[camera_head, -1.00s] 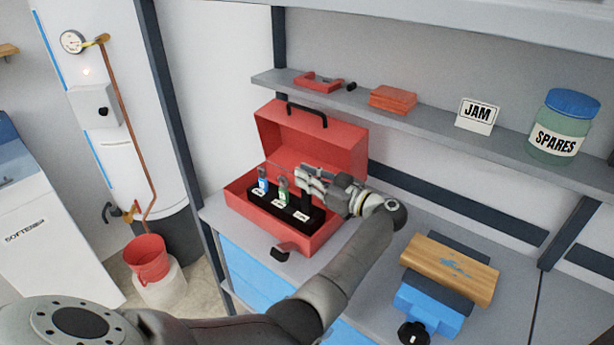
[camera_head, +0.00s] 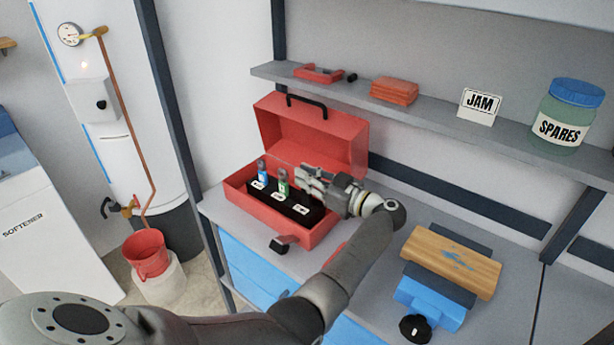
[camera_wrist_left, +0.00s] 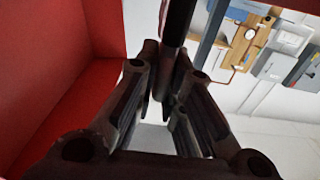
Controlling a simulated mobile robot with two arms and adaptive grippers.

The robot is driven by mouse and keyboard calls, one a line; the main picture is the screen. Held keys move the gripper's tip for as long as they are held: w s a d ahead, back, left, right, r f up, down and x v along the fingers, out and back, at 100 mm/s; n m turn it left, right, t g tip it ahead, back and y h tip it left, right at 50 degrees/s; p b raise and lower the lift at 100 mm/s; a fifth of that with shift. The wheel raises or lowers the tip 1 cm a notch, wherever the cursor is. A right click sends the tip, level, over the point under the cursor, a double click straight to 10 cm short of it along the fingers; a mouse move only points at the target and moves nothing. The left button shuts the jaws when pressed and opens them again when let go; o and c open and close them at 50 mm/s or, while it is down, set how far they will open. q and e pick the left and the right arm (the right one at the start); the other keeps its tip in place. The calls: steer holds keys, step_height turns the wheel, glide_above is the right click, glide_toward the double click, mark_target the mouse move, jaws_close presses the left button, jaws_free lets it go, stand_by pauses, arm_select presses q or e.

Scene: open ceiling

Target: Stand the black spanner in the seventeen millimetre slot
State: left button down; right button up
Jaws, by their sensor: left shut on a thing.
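The black slotted rack (camera_head: 281,197) sits inside the open red toolbox (camera_head: 318,150), with white labels too small to read. A blue-marked tool (camera_head: 262,176) and a green-marked tool (camera_head: 283,186) stand in its left and middle places. My left gripper (camera_head: 308,176) is just above the rack's right end, by the right label (camera_head: 301,209). In the left wrist view its fingers (camera_wrist_left: 165,92) are shut on a dark bar, the black spanner (camera_wrist_left: 178,22). Its lower end is hard to see against the black rack, so I cannot tell whether it is in the slot.
The raised toolbox lid (camera_head: 338,133) stands behind my gripper. A blue vice (camera_head: 432,300) with a wooden block (camera_head: 450,264) is on the bench to the right. A shelf (camera_head: 430,118) above holds a SPARES jar (camera_head: 568,118) and a JAM card (camera_head: 480,104).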

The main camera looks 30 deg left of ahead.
arm_select(q)
steer(key=shift+f+b, duration=0.6)
steer(key=shift+f, duration=0.4)
steer(key=c, duration=1.5)
jaws_free()
steer(key=shift+r, duration=0.1)
steer(key=shift+o, duration=0.2)
step_height(320, 180, up, 10)
